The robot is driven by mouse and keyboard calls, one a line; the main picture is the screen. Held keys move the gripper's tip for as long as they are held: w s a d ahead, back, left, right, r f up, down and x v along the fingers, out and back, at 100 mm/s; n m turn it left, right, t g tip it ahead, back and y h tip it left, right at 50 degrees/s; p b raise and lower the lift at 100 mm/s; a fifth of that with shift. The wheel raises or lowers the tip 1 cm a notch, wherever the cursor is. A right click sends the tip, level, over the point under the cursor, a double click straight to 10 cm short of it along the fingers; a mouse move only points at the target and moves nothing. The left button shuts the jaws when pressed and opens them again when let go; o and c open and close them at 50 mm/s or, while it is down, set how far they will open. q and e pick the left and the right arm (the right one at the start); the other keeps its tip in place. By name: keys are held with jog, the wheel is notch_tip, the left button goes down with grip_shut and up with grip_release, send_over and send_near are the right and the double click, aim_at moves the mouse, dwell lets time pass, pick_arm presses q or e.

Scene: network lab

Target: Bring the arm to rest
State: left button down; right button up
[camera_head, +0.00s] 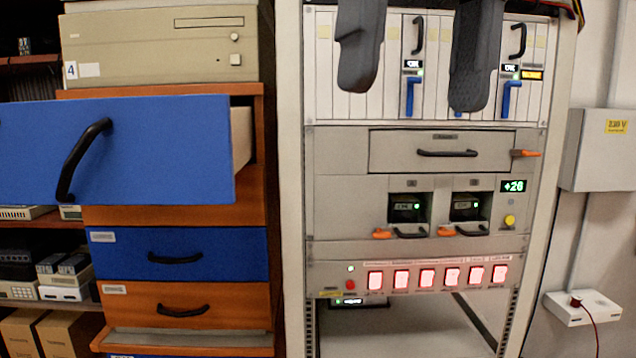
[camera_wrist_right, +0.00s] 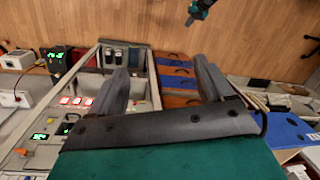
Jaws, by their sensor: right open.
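My right gripper (camera_head: 412,95) hangs in from the top of the head view, in front of the upper part of the equipment rack (camera_head: 345,222). Its two dark fingers are wide apart with nothing between them. The fingers also show open and empty in the right wrist view (camera_wrist_right: 162,66). They cover parts of the rack's top row of modules; I cannot tell whether they touch it. My left gripper is not in the head view. A small dark and teal part at the top of the right wrist view may be my left gripper; its jaws are unclear.
A blue drawer (camera_head: 160,160) stands pulled out from the wooden cabinet at left, its black handle (camera_head: 82,160) facing out. A beige computer case (camera_head: 160,47) sits on top. A wall box (camera_head: 600,150) is right of the rack. Wooden floor (camera_wrist_right: 260,40) shows clear in the wrist view.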

jog(key=w+a+f+m+g+y, duration=0.1)
jog(key=a+f+m+g+y, duration=0.55)
jog(key=a, duration=0.25)
jog(key=a+f+m+g+y, duration=0.5)
jog(key=a+f+m+y, duration=0.15)
jog(key=a, duration=0.35)
jog(key=w+d+f+n+t+y, duration=0.35)
jog(key=w+f+n+t, duration=0.35)
jog(key=n+t, duration=0.9)
jog(key=w+d+f+n+t+y, duration=0.4)
jog(key=w+f+n+t, duration=0.55)
jog(key=n, duration=1.05)
jog(key=s+d+f+m+t+h, duration=0.2)
jog(key=s+d+f+m+h, duration=0.1)
jog(key=d+f+m+h, duration=0.65)
jog(key=s+d+f+m+t+h, duration=0.2)
jog(key=d+f+m+h, duration=0.3)
jog(key=f+m, duration=0.55)
jog(key=s+d+f+m+g+h, duration=0.2)
jog(key=s+d+f+g, duration=0.1)
jog(key=s+f, duration=0.4)
jog(key=s+d+f+m+g+h, duration=0.3)
jog(key=s+d+f, duration=0.2)
jog(key=f, duration=0.3)
jog(key=shift+s+f, duration=0.2)
jog(key=shift+s, duration=0.65)
